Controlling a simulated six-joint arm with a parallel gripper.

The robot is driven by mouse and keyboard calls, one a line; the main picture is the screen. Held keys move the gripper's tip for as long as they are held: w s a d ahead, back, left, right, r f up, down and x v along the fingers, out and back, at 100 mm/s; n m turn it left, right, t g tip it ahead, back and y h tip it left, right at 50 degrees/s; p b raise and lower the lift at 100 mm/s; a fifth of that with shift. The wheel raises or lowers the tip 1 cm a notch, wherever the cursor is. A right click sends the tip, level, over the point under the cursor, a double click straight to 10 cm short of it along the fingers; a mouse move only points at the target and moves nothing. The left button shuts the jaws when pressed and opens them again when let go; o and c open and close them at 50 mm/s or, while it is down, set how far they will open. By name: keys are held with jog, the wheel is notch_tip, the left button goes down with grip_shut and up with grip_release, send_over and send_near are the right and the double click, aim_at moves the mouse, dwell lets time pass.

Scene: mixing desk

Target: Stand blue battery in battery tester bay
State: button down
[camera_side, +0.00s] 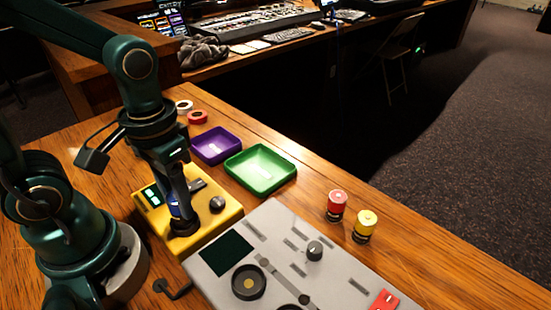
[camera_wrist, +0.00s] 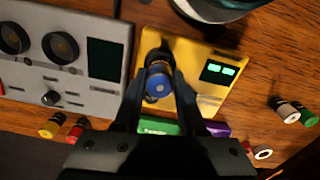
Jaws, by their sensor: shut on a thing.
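The yellow battery tester (camera_side: 222,196) lies on the wooden desk, with a lit display, a dark knob and a dark round bay (camera_side: 184,229). It also shows in the wrist view (camera_wrist: 207,100). My gripper (camera_wrist: 158,88) is shut on the blue battery (camera_wrist: 158,82), one finger on each side. In the side view the battery (camera_side: 173,209) is mostly hidden by my fingers. It looks upright, over or in the bay, whose dark rim (camera_wrist: 160,53) shows behind it in the wrist view. I cannot tell whether its bottom is seated.
A grey panel (camera_side: 285,240) with dials lies close beside the tester. A green tray (camera_side: 283,183) and a purple tray (camera_side: 233,148) stand behind it. A red battery (camera_side: 337,207) and a yellow battery (camera_side: 363,229) stand on the right. Red and white rings (camera_side: 197,117) lie at the back.

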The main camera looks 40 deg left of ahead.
jog(key=shift+f, duration=0.65)
jog(key=c, duration=0.8)
grip_release()
jog(key=shift+o, duration=0.2)
jog(key=shift+r, duration=0.1)
jog(key=shift+r, duration=5.45)
